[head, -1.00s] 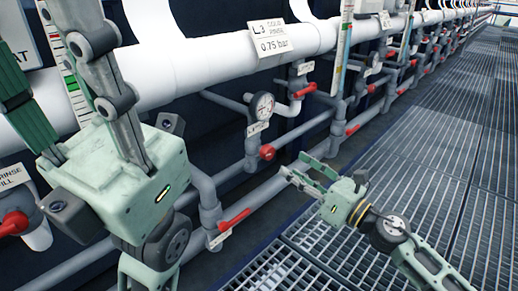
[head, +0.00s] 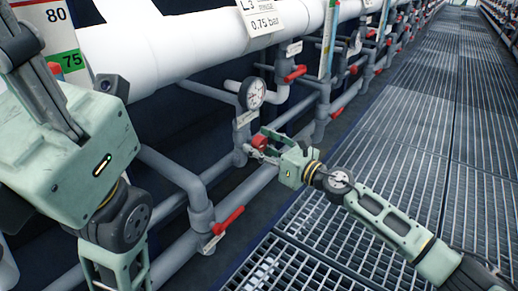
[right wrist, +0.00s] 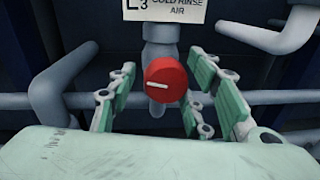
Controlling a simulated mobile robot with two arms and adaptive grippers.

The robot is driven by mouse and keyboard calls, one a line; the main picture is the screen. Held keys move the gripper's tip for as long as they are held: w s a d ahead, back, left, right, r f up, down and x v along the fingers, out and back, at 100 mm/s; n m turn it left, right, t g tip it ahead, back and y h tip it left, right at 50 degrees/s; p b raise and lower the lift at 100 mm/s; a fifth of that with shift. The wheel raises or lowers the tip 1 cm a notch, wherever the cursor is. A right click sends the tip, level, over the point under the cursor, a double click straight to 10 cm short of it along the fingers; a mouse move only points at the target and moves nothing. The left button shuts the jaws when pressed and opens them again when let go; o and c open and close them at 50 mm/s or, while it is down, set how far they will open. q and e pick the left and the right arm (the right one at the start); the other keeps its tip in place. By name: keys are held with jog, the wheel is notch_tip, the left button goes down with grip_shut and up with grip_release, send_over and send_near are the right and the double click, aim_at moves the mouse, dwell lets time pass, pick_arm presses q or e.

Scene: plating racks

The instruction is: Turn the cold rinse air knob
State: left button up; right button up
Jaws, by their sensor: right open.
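The cold rinse air knob (right wrist: 165,78) is round and red with a white line lying nearly level across its face. It sits on a grey pipe under a white label (right wrist: 165,10) reading "L3 COLD RINSE AIR". In the head view the knob (head: 260,141) is partly hidden by my right gripper (head: 266,150). In the right wrist view my right gripper (right wrist: 158,72) is open, with fingers on both sides of the knob and gaps between; contact is not visible. My left gripper (head: 70,150) is large at the left, its fingertips cut off.
A pressure gauge (head: 252,94) stands above the knob on the same pipe. A red-handled valve (head: 229,220) is on the lower pipe. A thick white pipe (head: 180,45) runs above. The grated walkway (head: 400,130) at the right is clear.

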jog(key=shift+w+a, duration=0.2)
jog(key=c, duration=1.1)
jog(key=shift+o, duration=0.2)
jog(key=shift+a, duration=0.1)
